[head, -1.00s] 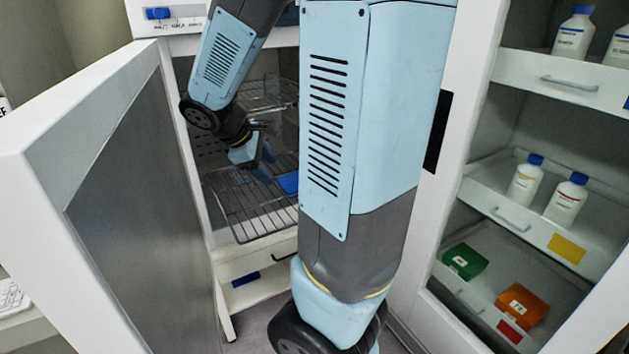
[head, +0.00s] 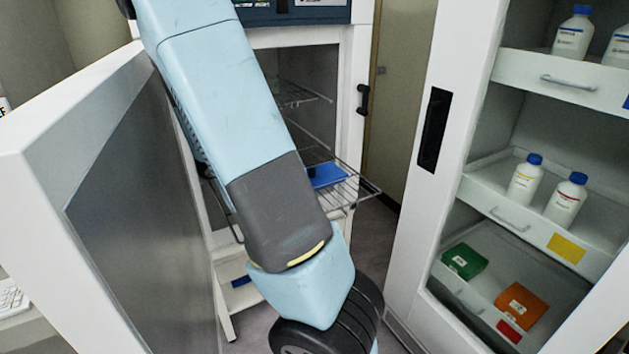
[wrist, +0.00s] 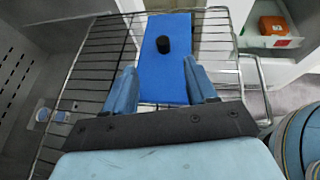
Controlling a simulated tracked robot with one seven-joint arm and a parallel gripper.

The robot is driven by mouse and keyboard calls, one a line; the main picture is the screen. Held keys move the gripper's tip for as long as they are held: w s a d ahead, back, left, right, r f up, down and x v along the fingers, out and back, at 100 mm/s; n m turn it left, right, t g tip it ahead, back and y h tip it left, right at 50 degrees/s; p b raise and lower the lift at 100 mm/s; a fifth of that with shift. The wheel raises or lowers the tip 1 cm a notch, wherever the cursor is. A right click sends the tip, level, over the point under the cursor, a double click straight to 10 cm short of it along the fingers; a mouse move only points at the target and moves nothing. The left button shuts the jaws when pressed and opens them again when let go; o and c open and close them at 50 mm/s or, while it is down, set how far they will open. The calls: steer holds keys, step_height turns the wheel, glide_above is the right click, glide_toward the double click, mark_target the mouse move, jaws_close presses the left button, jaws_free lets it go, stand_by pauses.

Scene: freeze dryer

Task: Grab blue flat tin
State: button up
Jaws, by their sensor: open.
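The blue flat tin (wrist: 163,73) lies on a wire shelf (wrist: 85,80) in the wrist view, with a short black knob standing on its top. In the head view part of the blue tin (head: 327,175) shows on the shelf (head: 350,190), right of my arm. My gripper (wrist: 163,85) is open in the wrist view, its two blue fingers apart on either side of the tin's near end. Nothing is held between them. Whether the fingers are level with the tin I cannot tell. In the head view my arm hides my gripper.
The open freeze dryer door (head: 140,200) stands on the left. On the right, a cabinet holds white bottles (head: 525,180), a green box (head: 465,261) and an orange box (head: 521,305). The shelf's front edge sticks out of the chamber, with a wire handle (wrist: 255,85).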

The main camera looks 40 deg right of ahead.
mark_target(310, 170)
steer(key=x, duration=0.6)
steer(key=shift+s+x, duration=0.15)
steer(key=shift+x, duration=1.25)
steer(key=shift+s+x, duration=0.15)
steer(key=shift+x, duration=1.25)
steer(key=shift+f, duration=0.15)
jaws_close()
